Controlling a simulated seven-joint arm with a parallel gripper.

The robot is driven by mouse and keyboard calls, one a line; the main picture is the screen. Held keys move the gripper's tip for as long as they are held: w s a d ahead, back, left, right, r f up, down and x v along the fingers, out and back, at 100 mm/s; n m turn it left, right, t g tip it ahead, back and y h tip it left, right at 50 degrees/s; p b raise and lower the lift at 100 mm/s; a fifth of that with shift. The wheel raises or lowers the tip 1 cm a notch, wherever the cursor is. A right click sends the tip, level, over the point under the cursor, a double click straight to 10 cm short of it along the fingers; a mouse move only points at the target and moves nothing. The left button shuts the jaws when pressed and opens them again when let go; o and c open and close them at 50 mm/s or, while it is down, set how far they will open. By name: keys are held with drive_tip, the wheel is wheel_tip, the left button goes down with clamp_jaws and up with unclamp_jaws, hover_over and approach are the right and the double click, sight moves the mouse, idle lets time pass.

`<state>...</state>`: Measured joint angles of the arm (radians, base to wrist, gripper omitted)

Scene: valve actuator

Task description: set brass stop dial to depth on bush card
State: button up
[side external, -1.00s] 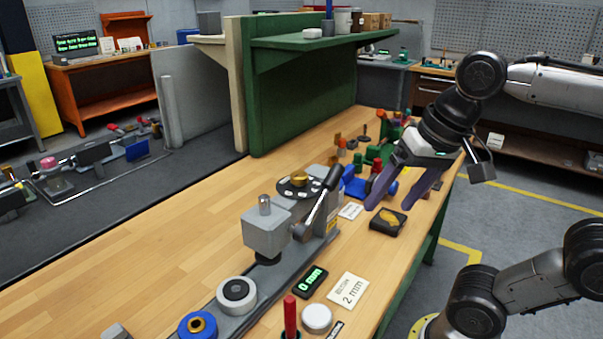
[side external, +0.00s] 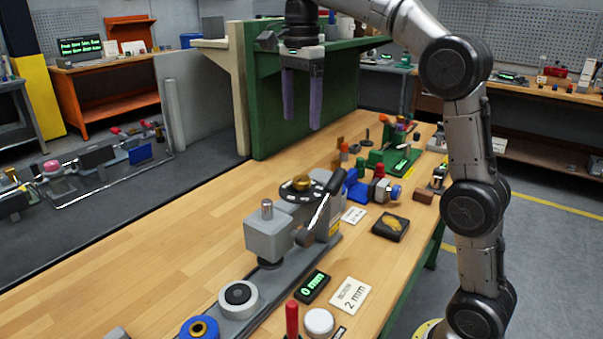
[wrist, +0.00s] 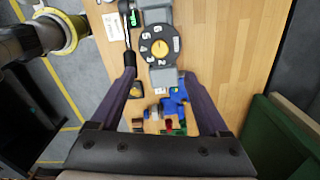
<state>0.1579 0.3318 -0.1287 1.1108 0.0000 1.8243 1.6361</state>
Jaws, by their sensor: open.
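The brass stop dial (side external: 301,182) is a brass knob on a dark numbered disc, on the grey press-like fixture (side external: 270,235). In the wrist view the knob (wrist: 160,48) sits mid-disc, just beyond my fingertips. The white bush card (side external: 349,295) reads "2 mm" and lies flat on the bench. Beside it a black readout (side external: 313,287) shows "0 mm" in green. My gripper (side external: 302,122) is open and empty, its purple fingers pointing down, high above the bench and clear of the dial. The dial's current setting cannot be read.
A black-handled lever (side external: 320,210) stands right beside the dial. A dark tray with a brass piece (side external: 390,228), a blue device (side external: 360,190) and a red peg (side external: 291,318) stand nearby. A green shelf panel (side external: 300,100) rises behind. The bench's left side is clear.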

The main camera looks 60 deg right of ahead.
sight(302, 179)
wheel_tip(302, 179, down, 14)
drive_tip(key=shift+r, duration=0.1)
idle(0.5)
clamp_jaws()
idle(0.3)
